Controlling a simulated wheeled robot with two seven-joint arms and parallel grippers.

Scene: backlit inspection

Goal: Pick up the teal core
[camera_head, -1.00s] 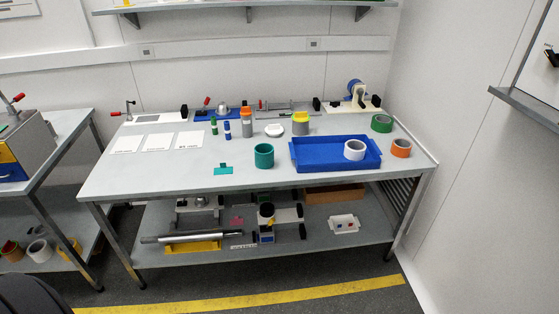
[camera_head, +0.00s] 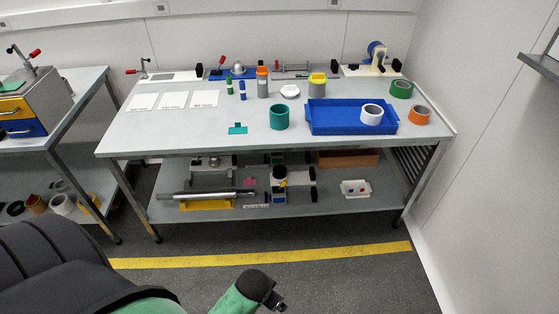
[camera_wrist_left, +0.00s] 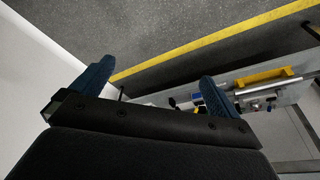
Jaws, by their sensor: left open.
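The teal core (camera_head: 279,120) is a short hollow cylinder. It stands upright on the grey workbench (camera_head: 225,143), near the front edge and just left of the blue tray (camera_head: 330,127). A white ring (camera_head: 371,115) sits in that tray. My left gripper (camera_wrist_left: 152,84) shows in the left wrist view with its two blue fingers wide apart and nothing between them. It is away from the teal core, which does not show in that view. A green and black part of my arm shows at the bottom of the head view. My right gripper is not in view.
A flat teal piece (camera_head: 237,128) lies left of the core. Green (camera_head: 401,90) and orange (camera_head: 419,115) rings stand at the right. Bottles, white cards and fixtures fill the back. A lower shelf (camera_head: 330,205) holds parts. The floor in front has a yellow line (camera_head: 260,257).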

